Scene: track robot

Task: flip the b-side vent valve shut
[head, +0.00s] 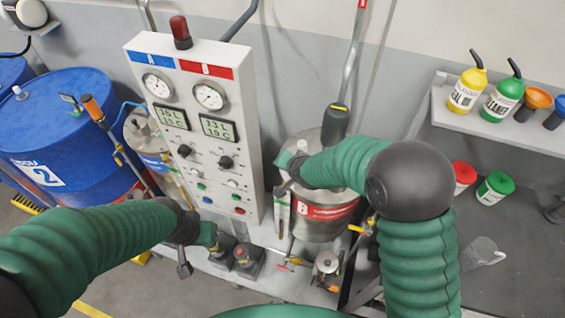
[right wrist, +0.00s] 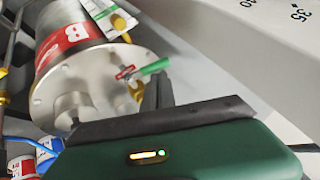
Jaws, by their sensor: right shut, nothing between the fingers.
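The B tank is a steel vessel with a red label (head: 325,212), right of the control panel. In the right wrist view its red label (right wrist: 68,42) shows a white B. A small valve with a green lever (right wrist: 155,66) and a red tag (right wrist: 125,72) sticks out from the tank's end; I take it for the B-side vent valve. My right gripper (head: 286,186) is beside the tank, shut and empty. Its fingers (right wrist: 158,92) appear close to the green lever; contact cannot be told. My left gripper (head: 184,264) is low before the panel; its fingers are too small to judge.
The white control panel (head: 252,150) with gauges and knobs stands just left of the tank. Blue drums (head: 60,120) are at the left. A shelf (head: 500,130) with bottles is at the right. Pipes and yellow-handled fittings (head: 362,228) crowd the tank's right side.

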